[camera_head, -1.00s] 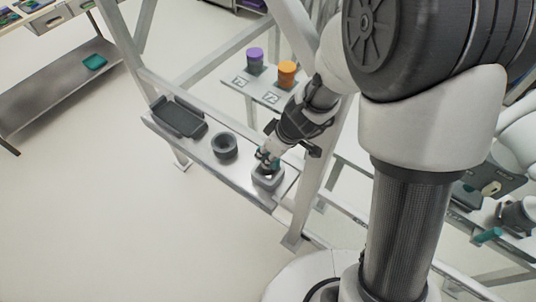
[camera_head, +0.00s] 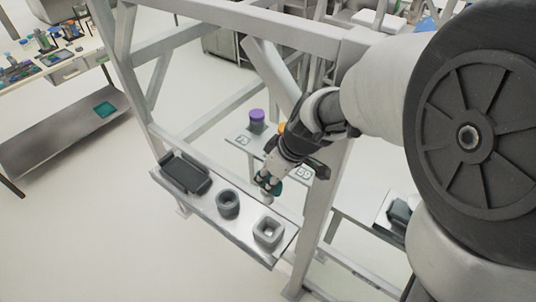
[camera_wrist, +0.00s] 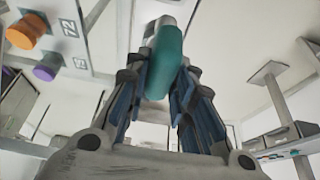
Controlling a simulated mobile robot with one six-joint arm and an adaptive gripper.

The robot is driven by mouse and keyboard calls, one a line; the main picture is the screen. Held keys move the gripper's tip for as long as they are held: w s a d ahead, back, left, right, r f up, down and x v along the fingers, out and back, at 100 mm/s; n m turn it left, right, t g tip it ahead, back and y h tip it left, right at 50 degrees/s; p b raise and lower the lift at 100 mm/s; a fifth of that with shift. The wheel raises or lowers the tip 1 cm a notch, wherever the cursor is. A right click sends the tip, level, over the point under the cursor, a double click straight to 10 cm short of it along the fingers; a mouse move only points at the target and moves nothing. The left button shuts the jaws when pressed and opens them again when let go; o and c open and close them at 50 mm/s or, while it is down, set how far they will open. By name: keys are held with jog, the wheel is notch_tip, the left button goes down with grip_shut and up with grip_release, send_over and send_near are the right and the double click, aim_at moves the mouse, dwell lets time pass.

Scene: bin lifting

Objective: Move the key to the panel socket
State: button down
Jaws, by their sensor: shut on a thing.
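My gripper (camera_head: 268,184) is shut on the key, a teal-handled piece with a pale metal end. The key (camera_wrist: 165,60) shows between my fingers in the wrist view, metal end outward. In the head view the key's pale end (camera_head: 267,198) points down, above the shelf and between two grey sockets. The square socket (camera_head: 259,235) with a bright opening is on the right of the metal shelf. The round socket (camera_head: 228,204) is left of it. Which one the task means I cannot tell.
A dark tray (camera_head: 185,174) sits at the shelf's left end. Behind, a small shelf holds a purple-topped jar (camera_head: 256,121) and an orange one mostly hidden by my arm. A frame post (camera_head: 322,220) stands close on the right.

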jog(key=shift+r, duration=0.1)
jog(key=shift+r+p, duration=1.7)
jog(key=shift+r, duration=1.25)
